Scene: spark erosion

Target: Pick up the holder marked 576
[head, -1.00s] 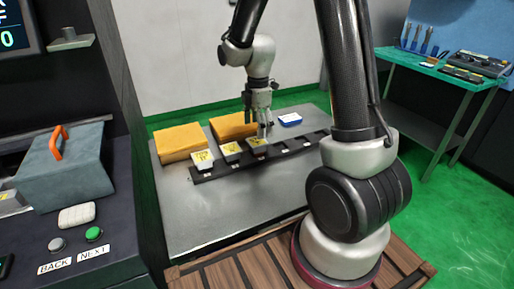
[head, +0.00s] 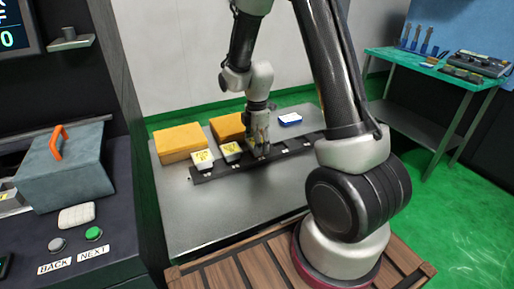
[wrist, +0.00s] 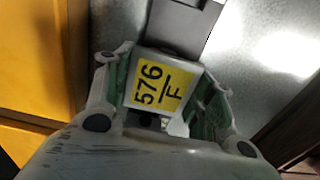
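The holder marked 576 (wrist: 160,82) has a yellow label reading 576 over F and sits between the fingers of my gripper (wrist: 168,100) in the wrist view. The green-lined finger pads lie close along both its sides. I cannot tell whether they press on it. In the head view my gripper (head: 259,148) is down at the dark rack (head: 222,170), and hides most of this holder. Two other holders with yellow labels, one at the left end (head: 202,160) and one beside my gripper (head: 231,151), stand in the same rack.
Two yellow-orange blocks, left (head: 180,145) and right (head: 228,127), lie behind the rack on the grey table (head: 200,220). A blue and white box (head: 290,119) stands at back right. The rack's right part looks free of holders. A machine with buttons (head: 75,245) is at left.

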